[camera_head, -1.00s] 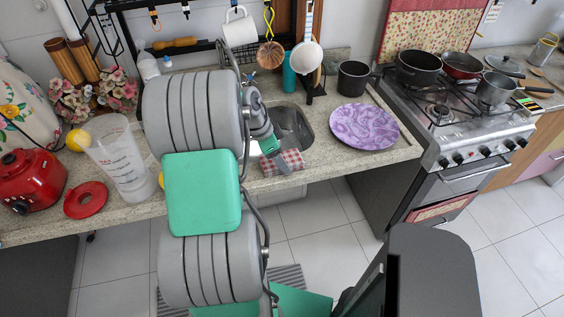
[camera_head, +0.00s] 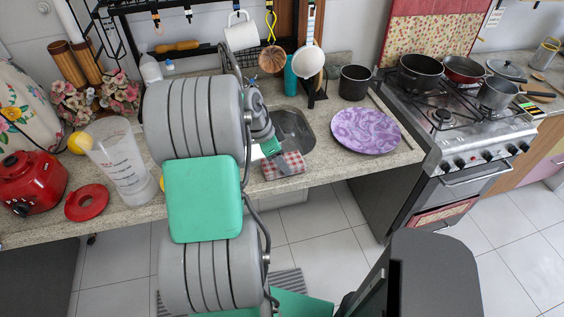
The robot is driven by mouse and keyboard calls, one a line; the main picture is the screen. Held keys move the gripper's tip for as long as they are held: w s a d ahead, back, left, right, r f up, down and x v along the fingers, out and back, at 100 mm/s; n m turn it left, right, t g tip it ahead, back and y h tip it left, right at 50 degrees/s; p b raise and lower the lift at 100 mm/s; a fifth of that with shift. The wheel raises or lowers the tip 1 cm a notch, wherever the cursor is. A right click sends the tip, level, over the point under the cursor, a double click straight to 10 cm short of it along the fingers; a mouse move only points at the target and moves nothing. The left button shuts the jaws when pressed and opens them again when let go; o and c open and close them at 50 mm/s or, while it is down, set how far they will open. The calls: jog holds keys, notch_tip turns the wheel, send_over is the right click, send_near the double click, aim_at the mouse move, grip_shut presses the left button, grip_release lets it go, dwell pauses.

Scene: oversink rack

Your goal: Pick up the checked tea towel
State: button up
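The checked tea towel (camera_head: 294,164), red and white, lies folded at the front edge of the counter, just in front of the sink. My gripper (camera_head: 282,166) is at the towel, its grey finger pointing down over the towel's middle. The finger seems to overlap or touch the cloth. Only one finger shows clearly, so I cannot tell whether the gripper is open or shut on the towel. My arm hides the left part of the sink and the counter behind it.
The sink basin (camera_head: 294,128) lies behind the towel. A purple plate (camera_head: 365,131) sits to the right, with a black mug (camera_head: 354,79) behind it and the stove (camera_head: 450,125) beyond. A clear jug (camera_head: 122,165) and red lid (camera_head: 87,202) stand left.

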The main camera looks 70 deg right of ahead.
notch_tip(320, 180, up, 2)
jog(key=shift+r+b, duration=0.2)
jog(key=shift+b, duration=0.35)
jog(key=w+r, duration=0.1)
jog(key=w+a+r, duration=0.1)
jog(key=r, duration=0.1)
jog(key=w+a+r, duration=0.1)
jog(key=shift+a+r+b, duration=0.2)
jog(key=shift+a+b, duration=0.05)
jog(key=shift+b, duration=0.1)
jog(key=w+a+r, duration=0.5)
jog(key=w+a, duration=0.2)
jog(key=shift+w+r+b, duration=0.2)
jog(key=shift+r+b, duration=0.1)
